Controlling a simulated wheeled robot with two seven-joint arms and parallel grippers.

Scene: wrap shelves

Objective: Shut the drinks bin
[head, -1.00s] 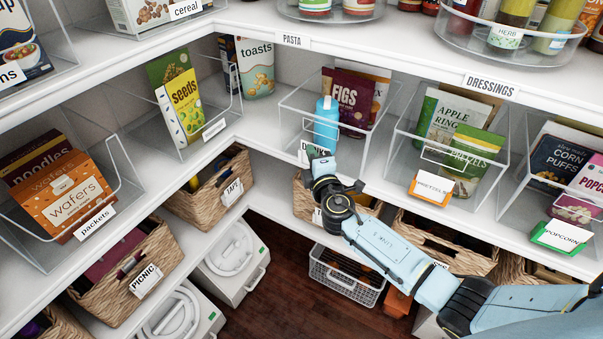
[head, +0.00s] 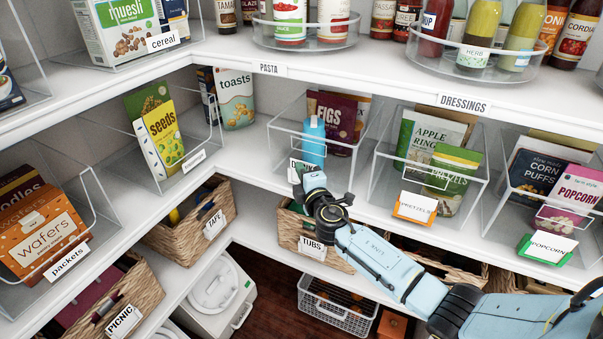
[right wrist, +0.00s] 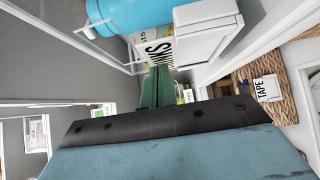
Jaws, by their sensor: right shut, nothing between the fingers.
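The drinks bin (head: 283,128) is a clear open-topped bin on the middle shelf, with a light blue bottle (head: 314,137) and a dark FIGS pack (head: 334,118) in it. Its white label (head: 297,165) is partly hidden by my right gripper. My right gripper (head: 301,172) is at the bin's front, shut and empty. In the right wrist view the green fingers (right wrist: 155,88) are together close to the label (right wrist: 158,48), under the blue bottle (right wrist: 135,12); I cannot tell whether they touch. My left gripper is not in view.
A clear pretzels bin (head: 383,150) stands to the right, a popcorn bin (head: 497,200) beyond it. A seeds bin (head: 205,135) stands left. Below are a TUBS basket (head: 290,226), a TAPE basket (head: 180,238) and a wire basket (head: 335,314). The shelf above carries bottles.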

